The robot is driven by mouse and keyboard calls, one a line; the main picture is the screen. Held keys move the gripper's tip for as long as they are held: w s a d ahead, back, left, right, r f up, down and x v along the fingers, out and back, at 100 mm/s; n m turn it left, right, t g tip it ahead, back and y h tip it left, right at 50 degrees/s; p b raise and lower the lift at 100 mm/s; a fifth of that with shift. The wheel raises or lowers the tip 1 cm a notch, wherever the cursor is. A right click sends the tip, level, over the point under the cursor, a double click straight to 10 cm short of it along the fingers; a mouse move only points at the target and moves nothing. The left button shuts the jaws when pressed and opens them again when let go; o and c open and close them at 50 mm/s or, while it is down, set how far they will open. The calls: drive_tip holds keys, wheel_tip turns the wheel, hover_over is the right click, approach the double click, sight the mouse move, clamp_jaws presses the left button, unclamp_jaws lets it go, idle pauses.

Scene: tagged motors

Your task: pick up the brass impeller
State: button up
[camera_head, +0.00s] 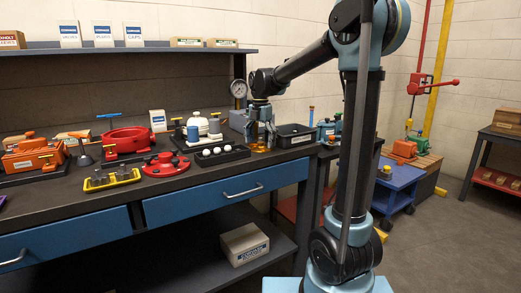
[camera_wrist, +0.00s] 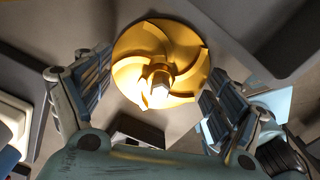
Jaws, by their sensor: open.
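The brass impeller (camera_wrist: 135,50) is a round golden disc with curved vanes and a raised hub in the middle. It fills the upper middle of the wrist view. In the head view a small part of the brass impeller (camera_head: 259,148) shows on the bench below my gripper. My gripper (camera_wrist: 156,82) is open, with one finger to the left and one to the right of the hub. The fingers appear apart from the hub, and nothing is held. In the head view my gripper (camera_head: 262,134) points down over the bench's right end.
A black tray (camera_head: 296,139) stands just right of the impeller. A dark holder with white balls (camera_head: 222,153) lies to its left. A pressure gauge (camera_head: 239,88) stands behind. Red, orange and yellow parts crowd the bench's left. A shelf (camera_head: 130,50) runs above the back.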

drive_tip(key=shift+s, duration=0.1)
drive_tip(key=c, duration=1.2)
drive_tip(key=shift+s+r, duration=0.2)
drive_tip(key=shift+s, duration=0.05)
clamp_jaws()
